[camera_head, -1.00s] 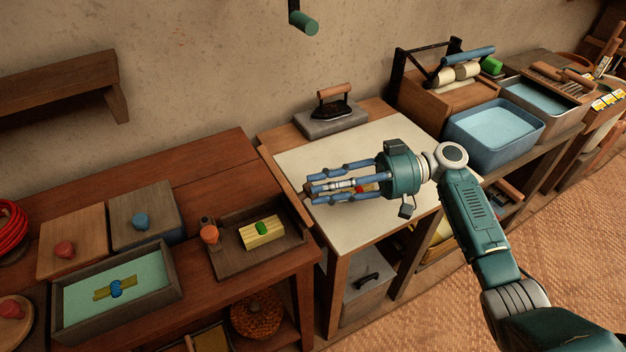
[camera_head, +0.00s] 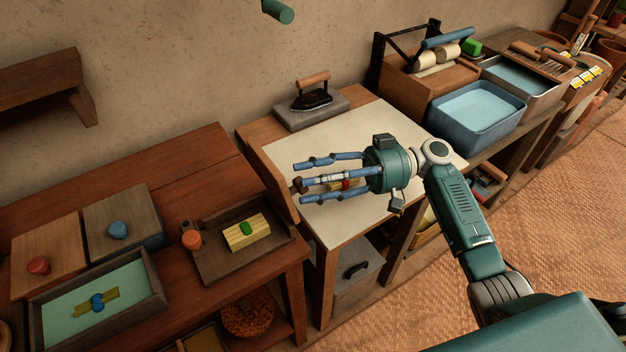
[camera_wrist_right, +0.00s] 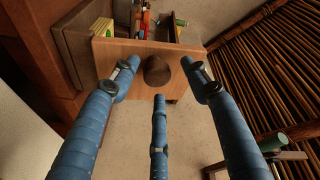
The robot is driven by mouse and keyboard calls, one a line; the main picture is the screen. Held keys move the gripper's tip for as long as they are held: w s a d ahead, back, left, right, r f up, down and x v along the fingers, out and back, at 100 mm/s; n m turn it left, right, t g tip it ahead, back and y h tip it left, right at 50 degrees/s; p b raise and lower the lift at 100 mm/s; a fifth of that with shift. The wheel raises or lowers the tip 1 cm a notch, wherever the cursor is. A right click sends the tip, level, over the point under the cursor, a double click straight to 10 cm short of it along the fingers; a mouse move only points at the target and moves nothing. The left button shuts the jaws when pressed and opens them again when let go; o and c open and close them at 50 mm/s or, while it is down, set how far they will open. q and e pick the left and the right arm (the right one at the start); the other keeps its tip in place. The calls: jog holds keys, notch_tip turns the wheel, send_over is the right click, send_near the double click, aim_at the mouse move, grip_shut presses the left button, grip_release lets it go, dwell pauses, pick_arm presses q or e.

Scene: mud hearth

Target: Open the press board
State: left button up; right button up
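I take the upright wooden board (camera_head: 268,178) along the left edge of the pale-topped table (camera_head: 335,225) to be the press board. It stands on edge. In the right wrist view the board (camera_wrist_right: 116,58) faces me, with a dark round knob (camera_wrist_right: 156,70) near its middle. My right gripper (camera_head: 300,182) is over the pale table top with its fingers pointing left toward the board. Its fingers are spread open around the knob in the right wrist view (camera_wrist_right: 160,76), with no clear contact visible. My left gripper is not in view.
A flat iron (camera_head: 310,95) rests on a grey slab at the table's back. A red and yellow item lies partly hidden beneath my right gripper. Left, a tray (camera_head: 228,272) holds a yellow block. Right stands a blue water basin (camera_head: 477,140).

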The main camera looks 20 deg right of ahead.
jog(key=shift+f, duration=0.1)
jog(key=d, duration=1.2)
jog(key=shift+f, duration=0.15)
